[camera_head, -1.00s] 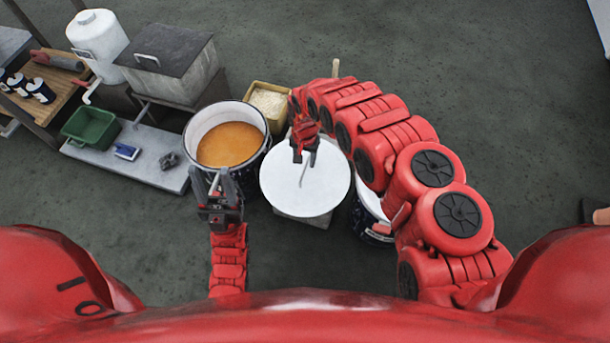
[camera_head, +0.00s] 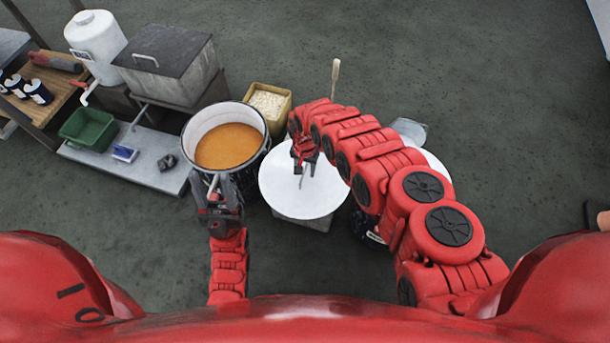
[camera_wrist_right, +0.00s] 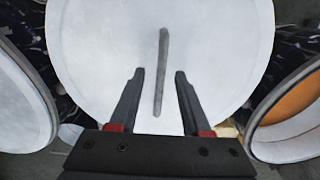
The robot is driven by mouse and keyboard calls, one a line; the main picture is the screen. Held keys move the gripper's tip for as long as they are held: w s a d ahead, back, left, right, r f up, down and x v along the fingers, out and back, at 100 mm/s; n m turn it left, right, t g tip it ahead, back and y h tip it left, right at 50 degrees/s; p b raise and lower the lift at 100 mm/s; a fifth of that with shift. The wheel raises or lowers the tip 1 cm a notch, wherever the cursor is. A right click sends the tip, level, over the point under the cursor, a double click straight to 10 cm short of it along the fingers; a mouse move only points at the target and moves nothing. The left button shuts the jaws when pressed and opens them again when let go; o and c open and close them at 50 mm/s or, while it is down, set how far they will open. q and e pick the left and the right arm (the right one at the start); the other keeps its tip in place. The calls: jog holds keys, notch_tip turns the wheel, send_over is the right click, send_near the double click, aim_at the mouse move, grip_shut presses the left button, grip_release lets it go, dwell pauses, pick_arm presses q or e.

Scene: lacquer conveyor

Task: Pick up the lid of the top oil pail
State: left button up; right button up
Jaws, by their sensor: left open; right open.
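The white round lid (camera_head: 292,203) with a thin grey bar handle (camera_head: 301,178) tops a pail in the middle of the head view. My right gripper (camera_head: 304,168) is over the lid near the handle, open. In the right wrist view the lid (camera_wrist_right: 100,45) fills the middle, and the handle (camera_wrist_right: 161,75) lies between and beyond the two open fingertips (camera_wrist_right: 158,72). Whether the fingers are level with the handle cannot be told. My left gripper (camera_head: 216,185) is open and empty at the near rim of the open pail of orange liquid (camera_head: 228,146).
Another pail with a white top (camera_head: 437,172) is partly hidden behind my right arm. A tan box (camera_head: 285,117) stands behind the pails. A platform (camera_head: 160,180) with a green bin (camera_head: 90,128) and a grey tank (camera_head: 165,60) is at left. Floor at upper right is clear.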

jog(key=shift+f, duration=0.25)
dwell(0.3)
grip_shut()
dwell(1.3)
